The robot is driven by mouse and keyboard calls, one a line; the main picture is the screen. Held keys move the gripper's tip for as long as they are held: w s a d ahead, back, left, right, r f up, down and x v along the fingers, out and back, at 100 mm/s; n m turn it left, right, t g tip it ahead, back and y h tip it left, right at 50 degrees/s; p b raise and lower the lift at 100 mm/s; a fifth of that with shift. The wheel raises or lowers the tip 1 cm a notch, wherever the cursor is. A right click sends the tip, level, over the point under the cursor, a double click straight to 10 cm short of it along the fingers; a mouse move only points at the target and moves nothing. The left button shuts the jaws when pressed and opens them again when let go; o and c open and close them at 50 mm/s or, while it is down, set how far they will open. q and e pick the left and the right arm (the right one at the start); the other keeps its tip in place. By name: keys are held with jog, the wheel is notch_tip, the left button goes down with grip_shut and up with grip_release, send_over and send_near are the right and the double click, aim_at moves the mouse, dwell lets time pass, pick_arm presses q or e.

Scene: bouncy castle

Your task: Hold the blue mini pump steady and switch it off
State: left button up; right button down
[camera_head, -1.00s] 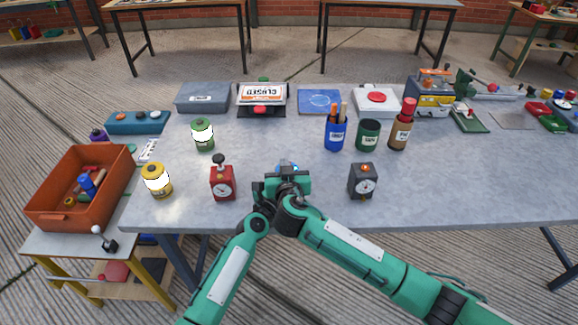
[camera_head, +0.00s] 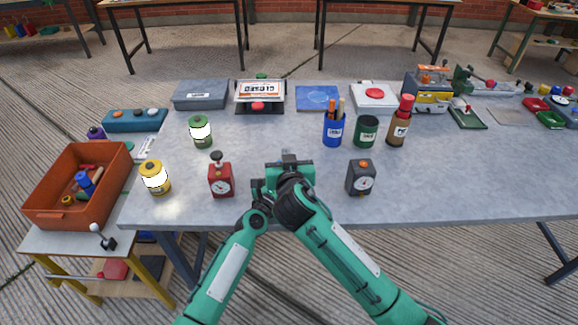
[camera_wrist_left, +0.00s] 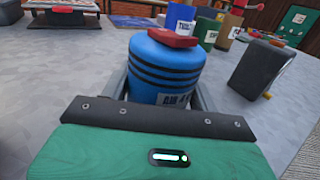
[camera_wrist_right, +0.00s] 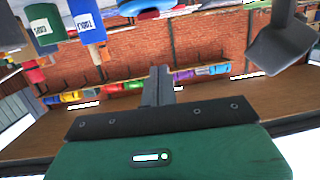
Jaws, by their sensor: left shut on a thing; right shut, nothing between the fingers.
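The blue mini pump (camera_wrist_left: 165,70) is a blue cylinder with dark bands, a pale label and a red switch piece (camera_wrist_left: 173,38) on top. It stands upright between my left gripper's fingers (camera_wrist_left: 162,92), which are shut on it. In the head view the pump is hidden behind my arms, and my left gripper (camera_head: 268,188) is mostly covered. My right gripper (camera_head: 290,163) is over that spot near the table's front edge, shut and empty. Its closed fingers (camera_wrist_right: 158,86) show in the right wrist view, where the pump does not appear. Contact with the switch cannot be seen.
On the grey table (camera_head: 270,130), a red timer-like device (camera_head: 221,180) stands left of my grippers and a dark grey one (camera_head: 361,178) right. Yellow (camera_head: 155,177) and green (camera_head: 200,132) cans stand further left. A blue holder (camera_head: 333,131) is behind right. An orange crate (camera_head: 65,205) is far left.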

pick_arm(q)
jog(key=shift+f, duration=0.15)
pick_arm(e)
jog(key=r+v, duration=0.1)
jog(key=v, duration=0.5)
pick_arm(q)
jog(key=o, duration=1.4)
jog(key=shift+s, duration=0.1)
